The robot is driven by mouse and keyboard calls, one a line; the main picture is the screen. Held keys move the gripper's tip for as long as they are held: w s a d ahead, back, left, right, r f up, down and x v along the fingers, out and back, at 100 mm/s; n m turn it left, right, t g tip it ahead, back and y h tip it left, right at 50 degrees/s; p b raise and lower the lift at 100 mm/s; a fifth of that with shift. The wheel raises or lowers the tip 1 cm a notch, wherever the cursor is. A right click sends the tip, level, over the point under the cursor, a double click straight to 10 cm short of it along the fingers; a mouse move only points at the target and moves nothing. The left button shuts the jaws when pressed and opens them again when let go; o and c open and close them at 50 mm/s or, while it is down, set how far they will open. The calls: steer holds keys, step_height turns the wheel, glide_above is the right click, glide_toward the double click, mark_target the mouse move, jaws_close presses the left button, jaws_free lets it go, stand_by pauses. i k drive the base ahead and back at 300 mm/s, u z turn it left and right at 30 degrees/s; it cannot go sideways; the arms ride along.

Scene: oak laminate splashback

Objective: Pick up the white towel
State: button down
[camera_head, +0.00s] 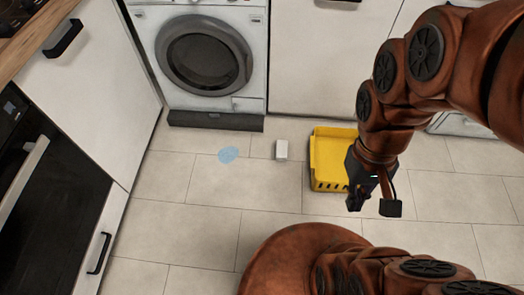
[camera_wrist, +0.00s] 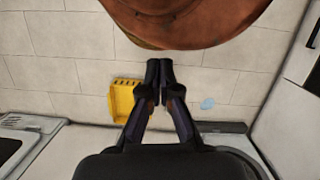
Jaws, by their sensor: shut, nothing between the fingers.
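A small white block-shaped thing (camera_head: 282,150) lies on the tiled floor in front of the cabinets in the head view; it may be the folded white towel, but I cannot tell for sure. My gripper (camera_head: 355,198) is to its right and nearer, in front of the yellow bin. In the wrist view my gripper (camera_wrist: 159,66) has its fingers together with nothing between them. The white thing cannot be made out in the wrist view and may be hidden behind the fingers.
A yellow bin (camera_head: 330,161) stands on the floor, partly behind my arm; it also shows in the wrist view (camera_wrist: 123,101). A flat light-blue patch (camera_head: 228,155) lies left of the white thing. A washing machine (camera_head: 203,60) stands behind. The floor at left is clear.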

mark_target(282, 146)
steer(key=z, duration=0.8)
steer(key=i, duration=0.9)
steer(key=u, duration=2.65)
